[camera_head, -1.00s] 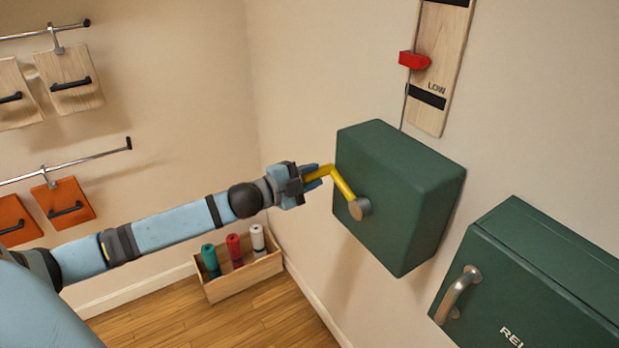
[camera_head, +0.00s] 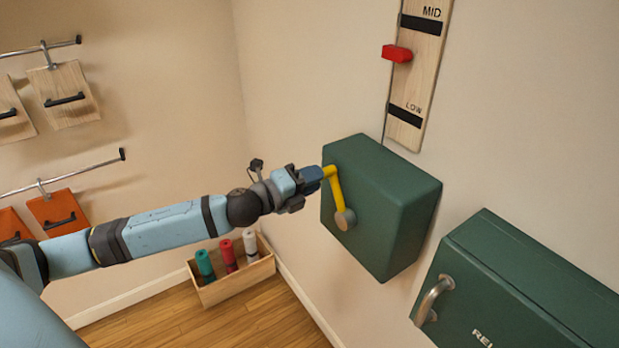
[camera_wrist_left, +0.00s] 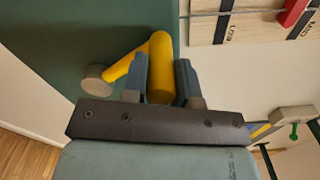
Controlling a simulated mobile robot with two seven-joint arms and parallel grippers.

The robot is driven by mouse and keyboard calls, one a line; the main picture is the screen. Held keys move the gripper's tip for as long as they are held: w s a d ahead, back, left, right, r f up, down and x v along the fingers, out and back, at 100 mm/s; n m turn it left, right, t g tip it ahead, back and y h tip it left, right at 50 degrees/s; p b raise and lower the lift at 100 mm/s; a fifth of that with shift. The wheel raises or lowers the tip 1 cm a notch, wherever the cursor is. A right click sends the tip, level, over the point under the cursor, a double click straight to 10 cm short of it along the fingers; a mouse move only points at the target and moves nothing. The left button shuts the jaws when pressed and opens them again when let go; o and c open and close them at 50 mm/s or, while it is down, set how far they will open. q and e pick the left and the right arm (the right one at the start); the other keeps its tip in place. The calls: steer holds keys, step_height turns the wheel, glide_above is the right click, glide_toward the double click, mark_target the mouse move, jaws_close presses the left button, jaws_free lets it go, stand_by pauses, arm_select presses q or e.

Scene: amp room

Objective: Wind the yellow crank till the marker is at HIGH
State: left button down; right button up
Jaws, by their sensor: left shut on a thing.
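The yellow crank (camera_head: 336,189) is on the front of a green box (camera_head: 388,205) on the right wall, its arm rising from a round hub (camera_head: 345,219). My left gripper (camera_head: 322,173) is shut on the crank's handle at its upper end. In the left wrist view the handle (camera_wrist_left: 160,68) sits between the two blue fingers (camera_wrist_left: 161,82). The red marker (camera_head: 397,53) is on the wooden scale board (camera_head: 410,75), between the LOW and MID bands, nearer MID. The HIGH mark is out of view. My right gripper is not in view.
A green cabinet (camera_head: 530,275) with a metal handle (camera_head: 433,298) is at the lower right. A wooden bin (camera_head: 235,282) with coloured rolls stands on the floor in the corner. Boards hang from rails on the left wall.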

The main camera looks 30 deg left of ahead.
arm_select(q)
steer(key=shift+d+r+m, duration=0.2)
steer(key=shift+r+m, duration=0.1)
steer(key=shift+r, duration=0.05)
steer(key=c, duration=0.9)
jaws_free()
steer(key=shift+s, duration=0.1)
steer(key=shift+d, duration=0.2)
steer(key=shift+f, duration=0.1)
steer(key=shift+s+a+f, duration=0.2)
steer(key=shift+s+a, duration=0.1)
steer(key=shift+s, duration=0.1)
steer(key=b+v, duration=0.3)
steer(key=v, duration=1)
steer(key=shift+r+b, duration=0.2)
steer(key=shift+b, duration=0.2)
